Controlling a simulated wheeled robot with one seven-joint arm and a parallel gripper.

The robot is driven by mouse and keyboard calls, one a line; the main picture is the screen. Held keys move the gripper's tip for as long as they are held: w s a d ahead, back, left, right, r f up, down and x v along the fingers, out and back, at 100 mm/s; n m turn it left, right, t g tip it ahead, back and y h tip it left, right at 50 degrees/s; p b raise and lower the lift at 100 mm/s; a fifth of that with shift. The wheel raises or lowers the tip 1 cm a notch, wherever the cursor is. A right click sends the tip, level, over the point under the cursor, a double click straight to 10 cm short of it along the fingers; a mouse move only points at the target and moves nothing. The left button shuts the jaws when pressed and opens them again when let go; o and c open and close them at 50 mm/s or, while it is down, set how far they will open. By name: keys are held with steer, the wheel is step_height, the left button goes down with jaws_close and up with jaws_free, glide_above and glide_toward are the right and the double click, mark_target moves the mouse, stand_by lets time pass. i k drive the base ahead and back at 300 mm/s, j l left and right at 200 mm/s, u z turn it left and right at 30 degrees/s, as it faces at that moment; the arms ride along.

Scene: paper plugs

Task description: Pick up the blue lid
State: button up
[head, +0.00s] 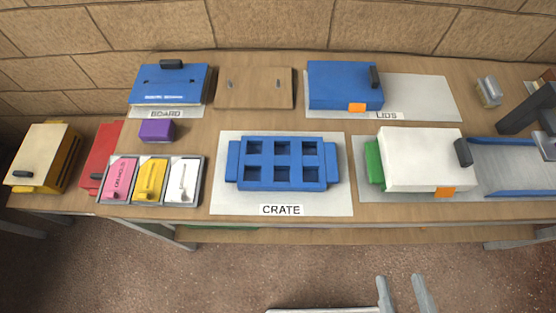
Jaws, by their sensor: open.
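The blue lid (340,82) is a boxy blue cover with a dark handle on its right side and an orange tag at its front edge. It rests on the left part of the grey mat marked LIDS (425,92), at the back of the table. My gripper (404,292) shows at the bottom edge as two pale grey fingers, spread apart with nothing between them. It is in front of the table, well short of the blue lid and not touching it. The rest of the gripper is mostly out of frame.
A blue crate with square pockets (283,163) sits mid-table. A white lid (422,158) covers a green container at right, beside a blue-railed tray (515,165) and dark apparatus (530,112). Blue board (170,82), wooden board (253,88), purple block (157,131) and coloured plugs fill the left.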

mark_target(354, 87)
steer(key=z, duration=0.3)
steer(key=i+j+z, duration=0.1)
steer(key=j+z, duration=0.3)
steer(key=i+j+z, duration=0.1)
steer(key=z, duration=0.3)
steer(key=j+z, duration=0.55)
steer(key=j, duration=0.7)
steer(key=k+j+z, duration=0.1)
steer(key=j, duration=0.8)
